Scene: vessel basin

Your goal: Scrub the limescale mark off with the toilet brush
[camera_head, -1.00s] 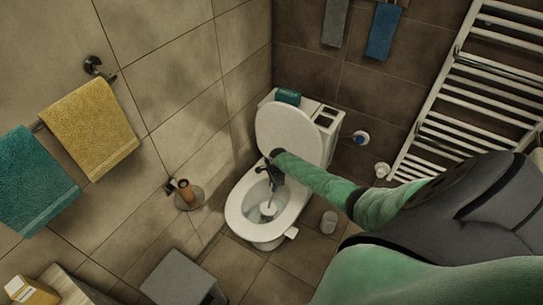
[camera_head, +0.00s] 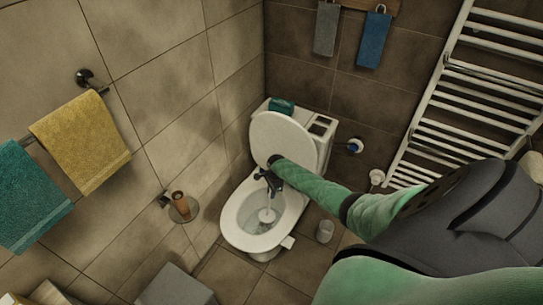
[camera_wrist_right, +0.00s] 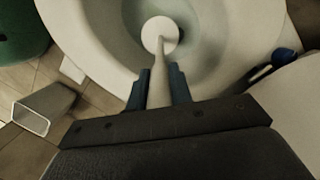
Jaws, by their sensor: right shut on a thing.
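My right gripper (camera_head: 272,182) is over the toilet bowl (camera_head: 232,218), shut on the handle of the toilet brush (camera_head: 267,215). In the right wrist view the pale handle (camera_wrist_right: 159,82) runs between the two dark blue fingers. The round white brush head (camera_wrist_right: 160,34) is down inside the bowl, near the water. I cannot tell whether it touches the bowl. I cannot make out the limescale mark in either view. My left gripper is out of view.
The toilet lid (camera_head: 284,140) is raised. A pale open cup (camera_head: 325,232) stands on the floor right of the toilet. A paper roll holder (camera_head: 180,206) is on the left wall. A grey box (camera_head: 175,287) is in front. A towel radiator (camera_head: 470,90) is at right.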

